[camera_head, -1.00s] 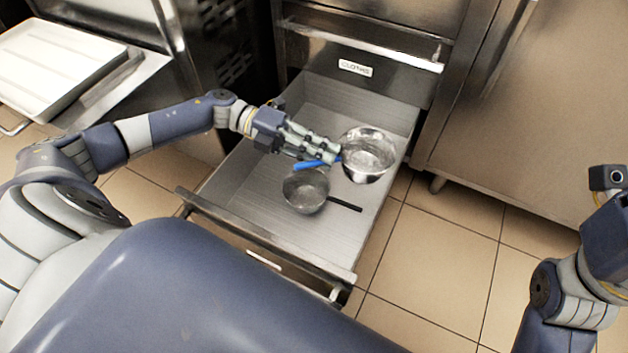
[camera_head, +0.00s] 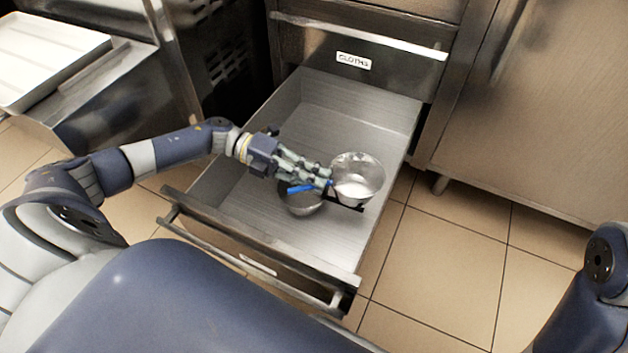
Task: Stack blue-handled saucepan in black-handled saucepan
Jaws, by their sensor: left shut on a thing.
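The blue-handled saucepan (camera_head: 357,180) is a shiny steel pan, held up inside the open drawer near its right wall. My left gripper (camera_head: 322,179) is shut on its blue handle (camera_head: 305,188). The black-handled saucepan (camera_head: 301,207) sits on the drawer floor, lower and to the left of the held pan. My gripper and the blue handle hide part of its rim. Its black handle (camera_head: 346,204) points right and passes partly behind the held pan. The two pans overlap in the view; the blue-handled one is beside the other's bowl, not in it. My right gripper is out of view.
The open steel drawer (camera_head: 230,203) has raised walls and a front bar handle. A drawer front labelled "CLOTHS" (camera_head: 353,61) is above it. A white tray (camera_head: 45,60) lies on a surface at left. The drawer's back floor is clear.

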